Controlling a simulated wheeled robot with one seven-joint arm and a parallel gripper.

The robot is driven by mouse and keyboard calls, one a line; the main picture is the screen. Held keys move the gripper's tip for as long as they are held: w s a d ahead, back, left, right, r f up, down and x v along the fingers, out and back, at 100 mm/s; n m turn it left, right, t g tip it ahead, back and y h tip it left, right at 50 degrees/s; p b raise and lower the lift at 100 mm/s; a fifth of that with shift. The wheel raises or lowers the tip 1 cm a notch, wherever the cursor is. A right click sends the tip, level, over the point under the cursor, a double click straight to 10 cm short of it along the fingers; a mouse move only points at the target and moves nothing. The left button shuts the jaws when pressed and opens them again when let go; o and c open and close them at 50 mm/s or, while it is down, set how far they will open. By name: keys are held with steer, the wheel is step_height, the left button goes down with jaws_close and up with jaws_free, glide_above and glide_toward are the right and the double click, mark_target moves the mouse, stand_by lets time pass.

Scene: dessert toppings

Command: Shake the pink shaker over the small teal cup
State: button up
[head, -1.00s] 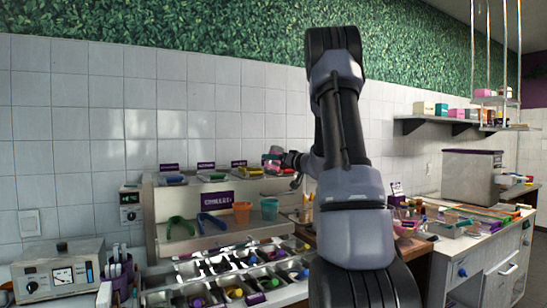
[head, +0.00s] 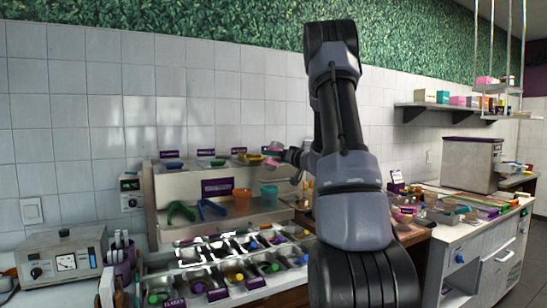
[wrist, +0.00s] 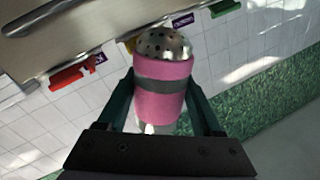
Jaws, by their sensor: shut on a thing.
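My gripper (wrist: 162,105) is shut on the pink shaker (wrist: 165,100), which has a dark grey band and a silver perforated top. In the wrist view the wall's green foliage is at the bottom and the shaker's top points toward the shelf side, so the shaker looks tipped over. In the head view the shaker (head: 274,147) is small, at the upper shelf's right end. The small teal cup (head: 269,194) stands upright on the lower shelf, below the shaker and apart from it. The cup's inside is hidden.
An orange cup (head: 242,198) stands just left of the teal cup. Green (head: 181,211) and blue (head: 211,208) tongs are further left. The upper shelf (head: 205,166) holds several coloured items. Topping bins (head: 240,278) lie in front. A counter is at right.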

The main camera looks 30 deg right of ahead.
steer(key=shift+r, duration=0.15)
steer(key=shift+r, duration=3.7)
steer(key=shift+f, duration=0.1)
step_height(320, 180, down, 8)
steer(key=shift+r, duration=0.1)
steer(key=shift+r, duration=4)
step_height(320, 180, down, 8)
steer(key=shift+f, duration=0.1)
